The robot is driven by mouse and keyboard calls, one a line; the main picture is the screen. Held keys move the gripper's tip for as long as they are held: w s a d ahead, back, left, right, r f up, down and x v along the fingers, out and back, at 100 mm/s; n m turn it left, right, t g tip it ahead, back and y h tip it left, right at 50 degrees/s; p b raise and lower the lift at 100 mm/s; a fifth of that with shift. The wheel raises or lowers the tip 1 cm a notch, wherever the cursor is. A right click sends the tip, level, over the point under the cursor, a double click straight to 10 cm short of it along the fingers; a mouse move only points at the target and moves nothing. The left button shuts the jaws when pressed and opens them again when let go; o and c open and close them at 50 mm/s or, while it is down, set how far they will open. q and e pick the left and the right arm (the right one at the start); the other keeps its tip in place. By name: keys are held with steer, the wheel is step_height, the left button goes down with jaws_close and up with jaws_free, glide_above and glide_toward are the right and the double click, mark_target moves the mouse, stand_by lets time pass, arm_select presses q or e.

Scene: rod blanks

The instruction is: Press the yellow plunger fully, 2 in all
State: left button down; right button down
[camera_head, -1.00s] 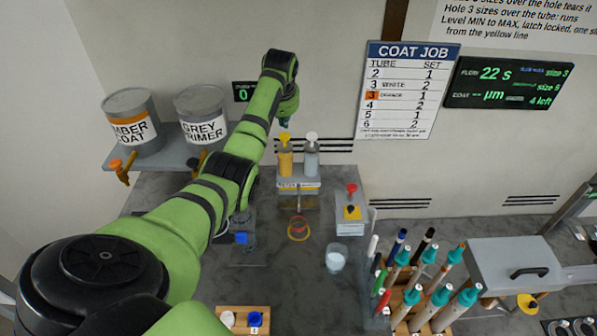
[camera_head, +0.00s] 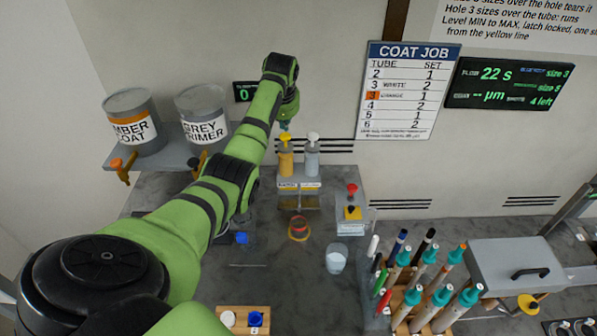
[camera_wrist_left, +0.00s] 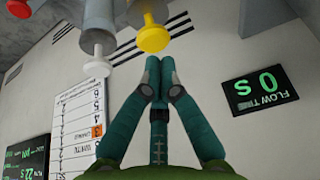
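The yellow plunger (camera_head: 285,138) tops a bottle with an orange-yellow body (camera_head: 285,162) at the back of the bench. It stands up at about the height of the white plunger (camera_head: 313,137) beside it. In the left wrist view the yellow plunger (camera_wrist_left: 152,38) shows close to my fingertips, with the white plunger (camera_wrist_left: 97,68) to its left. My left gripper (camera_head: 284,127) is just above the yellow plunger. The left wrist view shows its teal fingers (camera_wrist_left: 159,68) closed together at the tips with nothing between them. Contact with the plunger cannot be told. My right gripper is not in view.
A clear cup (camera_head: 336,258) and a round ring-like dish (camera_head: 298,229) sit on the bench in front. Two paint cans (camera_head: 133,122) are at left. A rack of tubes (camera_head: 400,322) stands at front right.

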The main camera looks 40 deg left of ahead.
mark_target(285, 135)
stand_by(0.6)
arm_select(q)
steer(key=shift+f+b, duration=0.55)
steer(key=shift+f, duration=1.5)
steer(key=shift+r, duration=0.1)
steer(key=shift+r+p, duration=1.15)
steer(key=shift+r, duration=0.8)
